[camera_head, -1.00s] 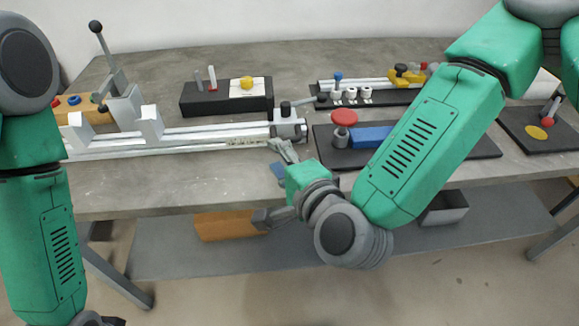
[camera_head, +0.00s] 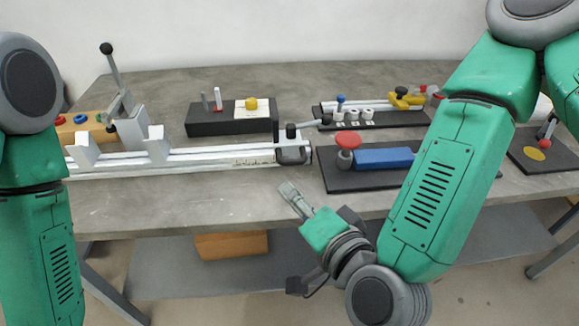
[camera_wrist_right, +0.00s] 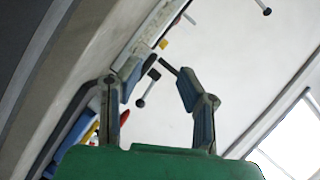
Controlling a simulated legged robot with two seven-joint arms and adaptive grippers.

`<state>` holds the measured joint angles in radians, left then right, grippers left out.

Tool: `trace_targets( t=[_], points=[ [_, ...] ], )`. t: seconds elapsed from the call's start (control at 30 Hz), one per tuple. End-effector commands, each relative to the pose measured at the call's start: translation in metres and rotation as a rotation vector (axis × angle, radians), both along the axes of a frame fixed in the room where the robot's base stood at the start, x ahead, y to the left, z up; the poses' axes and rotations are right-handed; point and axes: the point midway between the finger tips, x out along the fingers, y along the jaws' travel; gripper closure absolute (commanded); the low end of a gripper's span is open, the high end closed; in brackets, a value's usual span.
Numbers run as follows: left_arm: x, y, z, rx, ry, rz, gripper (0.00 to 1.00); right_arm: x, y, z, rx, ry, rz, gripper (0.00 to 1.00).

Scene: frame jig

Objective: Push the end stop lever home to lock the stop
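The end stop (camera_head: 293,150) is a light block with a dark lower part at the right end of the white rail. The wrist view shows the right gripper (camera_wrist_right: 152,84) open and empty. My left gripper is out of view.
The white rail (camera_head: 215,160) carries V-shaped supports and a clamp with a tall handle (camera_head: 113,68) at left. A black board (camera_head: 345,182) with a red knob and blue block lies right of the stop. The table front (camera_head: 180,205) is bare.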

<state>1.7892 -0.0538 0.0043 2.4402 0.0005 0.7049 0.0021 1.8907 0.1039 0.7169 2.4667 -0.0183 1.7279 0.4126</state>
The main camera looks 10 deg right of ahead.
Motion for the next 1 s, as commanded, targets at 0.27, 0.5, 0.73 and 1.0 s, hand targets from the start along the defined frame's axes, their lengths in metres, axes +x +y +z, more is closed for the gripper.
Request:
trace_targets(
  t=[0.27, 0.5, 0.73, 1.0],
  points=[
    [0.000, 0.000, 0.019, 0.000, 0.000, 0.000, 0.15, -0.008, -0.019, 0.001, -0.845, -0.352, 0.220, 0.68],
    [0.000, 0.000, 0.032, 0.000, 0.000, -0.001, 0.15, -0.012, -0.034, 0.004, -1.579, -0.664, 0.407, 0.68],
    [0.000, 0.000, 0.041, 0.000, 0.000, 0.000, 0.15, -0.012, -0.047, 0.009, -2.147, -0.908, 0.542, 0.68],
    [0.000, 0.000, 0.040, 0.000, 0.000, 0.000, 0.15, -0.010, -0.054, 0.009, -2.372, -1.003, 0.588, 0.68]
  ],
)
